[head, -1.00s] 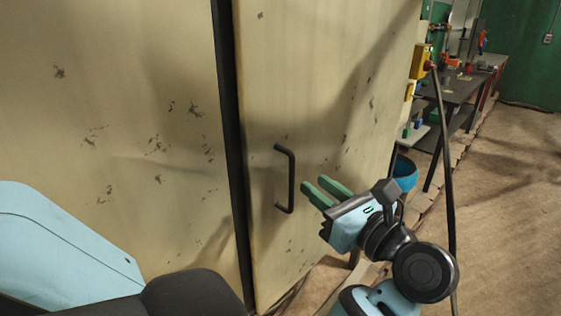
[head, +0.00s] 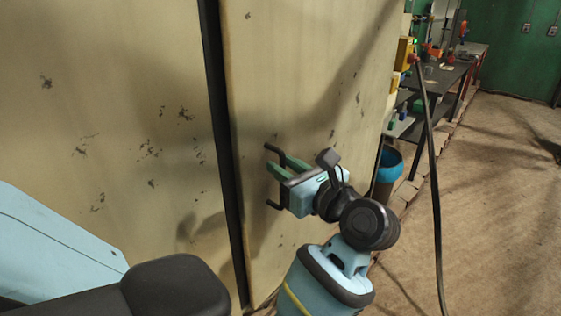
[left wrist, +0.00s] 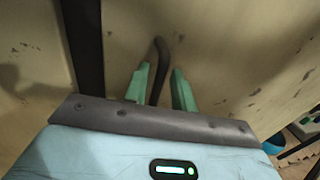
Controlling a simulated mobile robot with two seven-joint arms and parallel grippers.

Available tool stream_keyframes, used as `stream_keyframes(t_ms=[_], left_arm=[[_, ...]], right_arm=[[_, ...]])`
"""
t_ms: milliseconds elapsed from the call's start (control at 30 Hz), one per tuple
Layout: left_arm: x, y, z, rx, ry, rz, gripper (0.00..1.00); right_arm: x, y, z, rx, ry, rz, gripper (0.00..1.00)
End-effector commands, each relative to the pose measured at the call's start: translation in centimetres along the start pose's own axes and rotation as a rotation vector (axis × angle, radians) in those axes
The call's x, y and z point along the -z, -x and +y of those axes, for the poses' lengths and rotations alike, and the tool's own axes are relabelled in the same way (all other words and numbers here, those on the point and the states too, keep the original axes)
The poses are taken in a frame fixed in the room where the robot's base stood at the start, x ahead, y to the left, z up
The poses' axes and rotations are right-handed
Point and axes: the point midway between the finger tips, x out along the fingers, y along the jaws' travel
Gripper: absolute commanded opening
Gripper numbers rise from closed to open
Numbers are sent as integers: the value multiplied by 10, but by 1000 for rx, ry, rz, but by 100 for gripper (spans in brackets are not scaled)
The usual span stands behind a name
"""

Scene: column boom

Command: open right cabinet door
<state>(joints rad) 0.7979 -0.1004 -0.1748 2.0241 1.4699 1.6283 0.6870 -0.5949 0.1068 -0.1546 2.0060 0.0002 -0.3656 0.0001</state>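The right cabinet door (head: 310,70) is a tall, cream, scuffed panel that looks closed, beside a dark vertical strip. Its black bar handle (head: 272,148) is upright near the door's left edge, with its middle hidden behind my fingers in the head view. My left gripper (head: 277,164) is at the handle. In the left wrist view, the handle (left wrist: 160,52) stands between the two green fingers (left wrist: 160,76), which are apart. I see no clear grip on it. My right gripper is not in view.
The left cabinet panel (head: 110,80) is across the dark strip (head: 221,130). To the right are a blue-rimmed bin (head: 389,165), a dark bench (head: 445,80) with small items, and a hanging black cable (head: 434,180). The brown floor at the right is open.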

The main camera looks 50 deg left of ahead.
Motion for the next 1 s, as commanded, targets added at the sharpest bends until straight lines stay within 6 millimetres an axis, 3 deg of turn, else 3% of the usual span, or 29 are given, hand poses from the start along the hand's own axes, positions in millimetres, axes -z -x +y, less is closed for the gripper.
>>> stream_keyframes(t_ms=[400, 600, 1000], left_arm=[[1, -10, 0, 0, 0, 0, 26], [0, -10, 0, 0, 0, 0, 1], [0, -10, 0, -2, 0, 0, 0]], right_arm=[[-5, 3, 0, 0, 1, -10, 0], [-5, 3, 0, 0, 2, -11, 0], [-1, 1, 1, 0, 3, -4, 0]])
